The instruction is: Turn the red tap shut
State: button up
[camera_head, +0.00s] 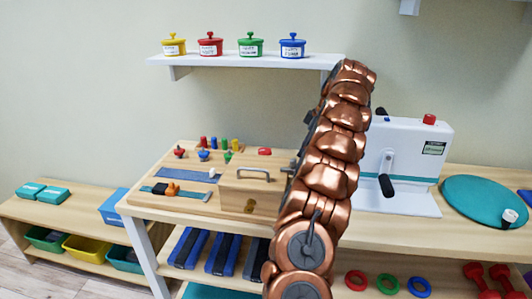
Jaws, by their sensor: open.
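A small red tap (180,153) stands on the left part of a wooden board on the table, with a blue tap (203,155) and a green tap (227,157) in a row to its right. The red tap is too small to tell how its handle is turned. My copper arm rises through the middle of the view, to the right of the taps and well apart from them. My gripper does not show clearly; the arm hides what is behind it.
A wooden box with a metal handle (253,172) stands right of the taps, close to my arm. Several coloured pegs (213,143) stand behind them. A white cranked machine (414,150) is on the right. A shelf (235,60) with lidded pots hangs above.

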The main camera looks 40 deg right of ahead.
aim_at(265, 150)
jog(key=shift+w+a+r, duration=0.15)
jog(key=shift+w+a, duration=0.05)
jog(key=shift+w, duration=0.05)
jog(key=w+a, duration=0.1)
jog(key=w, duration=0.2)
jog(key=w+a+p, duration=0.1)
jog(key=w+a, duration=0.1)
jog(key=w, duration=0.2)
jog(key=w+a, duration=0.2)
jog(key=w, duration=0.1)
jog(key=shift+w, duration=0.2)
jog(key=shift+p+x, duration=0.3)
jog(key=shift+x, duration=1.3)
jog(key=shift+a, duration=0.15)
jog(key=shift+c, duration=0.3)
jog(key=c, duration=1.1)
jog(key=shift+m, duration=0.4)
